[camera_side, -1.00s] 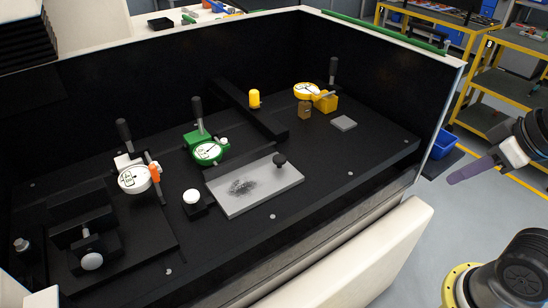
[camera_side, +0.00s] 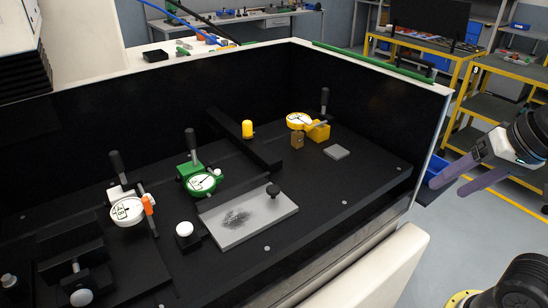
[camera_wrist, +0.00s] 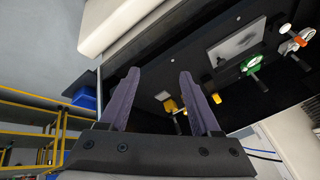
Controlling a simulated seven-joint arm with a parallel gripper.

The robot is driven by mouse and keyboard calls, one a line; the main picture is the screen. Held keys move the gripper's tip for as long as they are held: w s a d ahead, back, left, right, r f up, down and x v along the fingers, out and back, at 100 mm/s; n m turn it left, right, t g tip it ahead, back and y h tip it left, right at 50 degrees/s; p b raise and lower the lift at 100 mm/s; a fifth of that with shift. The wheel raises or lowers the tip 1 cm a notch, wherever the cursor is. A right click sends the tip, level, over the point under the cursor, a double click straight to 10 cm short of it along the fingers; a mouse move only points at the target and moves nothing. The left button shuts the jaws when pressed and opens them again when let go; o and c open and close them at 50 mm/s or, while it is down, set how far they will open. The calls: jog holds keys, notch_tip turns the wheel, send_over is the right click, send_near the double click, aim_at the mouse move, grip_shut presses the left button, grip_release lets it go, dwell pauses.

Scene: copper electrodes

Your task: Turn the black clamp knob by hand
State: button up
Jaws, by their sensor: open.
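Dial gauges in white (camera_side: 127,211), green (camera_side: 201,184) and yellow (camera_side: 300,121) stand on the bench. The bench wall (camera_side: 432,130) stands between gripper and work. Yellow shelving (camera_side: 497,110) is behind.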

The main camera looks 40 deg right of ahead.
jog(key=w+a+r+m, duration=0.1)
jog(key=w+r+m, duration=0.6)
jog(key=w+m, duration=0.15)
jog(key=m+g, duration=0.6)
jog(key=m, duration=0.6)
send_over(273, 188)
notch_tip(273, 188, down, 16)
jog(key=shift+r, duration=0.25)
jog(key=shift+f, duration=3.4)
jog(key=shift+f, duration=0.3)
jog(key=c, duration=1)
